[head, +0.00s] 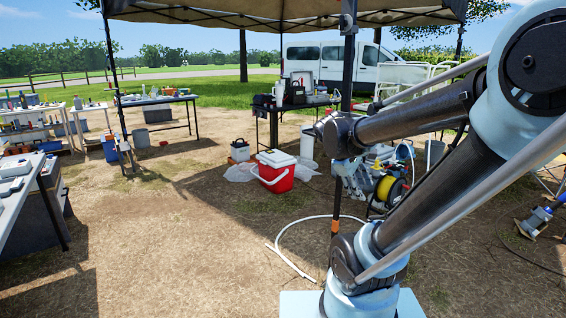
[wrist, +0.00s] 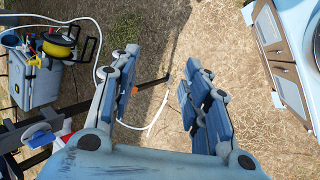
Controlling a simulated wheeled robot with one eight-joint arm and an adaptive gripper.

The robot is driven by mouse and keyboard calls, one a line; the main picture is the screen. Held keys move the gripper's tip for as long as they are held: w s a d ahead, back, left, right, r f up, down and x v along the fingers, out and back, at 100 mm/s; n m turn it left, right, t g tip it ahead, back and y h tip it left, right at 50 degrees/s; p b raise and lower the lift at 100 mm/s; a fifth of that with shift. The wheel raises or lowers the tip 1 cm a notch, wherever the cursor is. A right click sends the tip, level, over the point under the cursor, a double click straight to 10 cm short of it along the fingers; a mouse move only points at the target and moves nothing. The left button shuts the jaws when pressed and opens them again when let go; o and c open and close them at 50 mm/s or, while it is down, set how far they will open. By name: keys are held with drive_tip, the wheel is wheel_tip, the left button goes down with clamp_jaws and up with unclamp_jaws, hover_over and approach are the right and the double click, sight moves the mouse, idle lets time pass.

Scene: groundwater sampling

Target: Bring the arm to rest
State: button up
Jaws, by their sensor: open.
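My arm is folded on the right of the head view, with its upper links raised and bent back. My gripper (wrist: 160,88) is open and empty in the wrist view, its two blue-grey fingers spread apart over dry ground.
The canopy pole (head: 347,70) stands close to the wrist. A yellow hose reel (head: 389,188) is just behind the arm, and a white hose (head: 285,255) lies on the ground. A red cooler (head: 273,178) stands mid-view. Open ground lies front left.

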drive_tip(key=s+a+f+m+y, duration=0.6)
drive_tip(key=s+f+m, duration=0.3)
drive_tip(key=s, duration=0.2)
drive_tip(key=shift+s+f+g, duration=0.25)
drive_tip(key=shift+s+g, duration=0.05)
drive_tip(key=shift+s, duration=0.05)
drive_tip(key=shift+w+f, duration=0.2)
drive_tip(key=shift+w, duration=0.25)
idle(0.4)
